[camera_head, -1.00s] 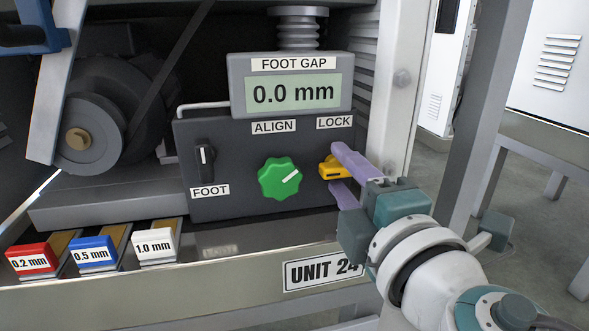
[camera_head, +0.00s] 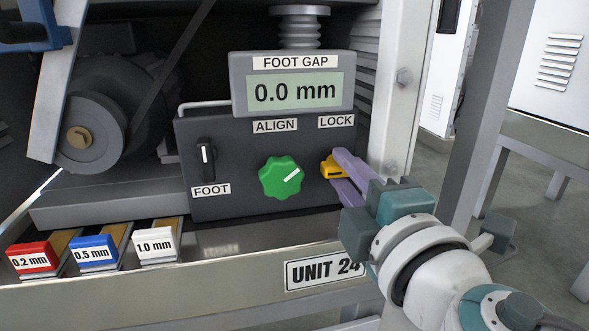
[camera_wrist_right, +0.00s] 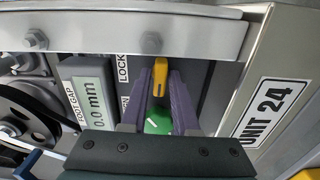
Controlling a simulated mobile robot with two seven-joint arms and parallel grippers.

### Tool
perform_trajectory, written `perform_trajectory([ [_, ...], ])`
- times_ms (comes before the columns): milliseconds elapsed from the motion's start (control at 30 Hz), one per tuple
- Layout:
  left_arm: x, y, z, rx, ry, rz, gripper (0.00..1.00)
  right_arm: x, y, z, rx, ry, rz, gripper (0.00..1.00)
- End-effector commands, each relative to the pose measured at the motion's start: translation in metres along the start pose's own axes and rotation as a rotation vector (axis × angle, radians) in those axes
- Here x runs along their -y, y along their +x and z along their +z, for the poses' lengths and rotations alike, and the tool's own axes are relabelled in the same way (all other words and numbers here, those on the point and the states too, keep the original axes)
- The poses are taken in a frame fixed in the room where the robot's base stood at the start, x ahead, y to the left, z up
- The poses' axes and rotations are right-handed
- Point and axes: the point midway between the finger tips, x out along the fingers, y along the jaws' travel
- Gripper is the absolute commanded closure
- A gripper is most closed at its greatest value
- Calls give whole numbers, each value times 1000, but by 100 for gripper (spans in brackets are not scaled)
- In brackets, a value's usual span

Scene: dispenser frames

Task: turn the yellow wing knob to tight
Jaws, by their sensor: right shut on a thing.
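The yellow wing knob (camera_head: 331,167) sits under the LOCK label (camera_head: 336,121) at the right end of the dark panel. My right gripper (camera_head: 343,174) comes in from the lower right. Its purple fingers are shut on the knob and partly hide it. In the right wrist view the knob (camera_wrist_right: 160,73) shows between the tips of the two fingers (camera_wrist_right: 161,88), with a dark slot mark on its face. No tight or loose marking can be read around it. My left gripper is not in view.
Left of the knob are the green ALIGN knob (camera_head: 281,177) and the black FOOT switch (camera_head: 205,158). The display (camera_head: 293,93) above reads 0.0 mm. Red, blue and white labelled blocks (camera_head: 95,250) stand at lower left. A pale frame post (camera_head: 392,90) rises close on the right.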

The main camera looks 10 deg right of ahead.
Motion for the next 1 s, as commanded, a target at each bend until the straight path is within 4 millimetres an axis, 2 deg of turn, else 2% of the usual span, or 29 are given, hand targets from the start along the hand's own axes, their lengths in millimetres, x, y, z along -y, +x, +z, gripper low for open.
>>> perform_trajectory([
  [267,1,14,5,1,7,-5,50,3,0,1,4,169,1,100],
  [600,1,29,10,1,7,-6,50,3,0,1,6,487,1,100],
  [1000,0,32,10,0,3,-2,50,1,0,1,7,868,0,100],
])
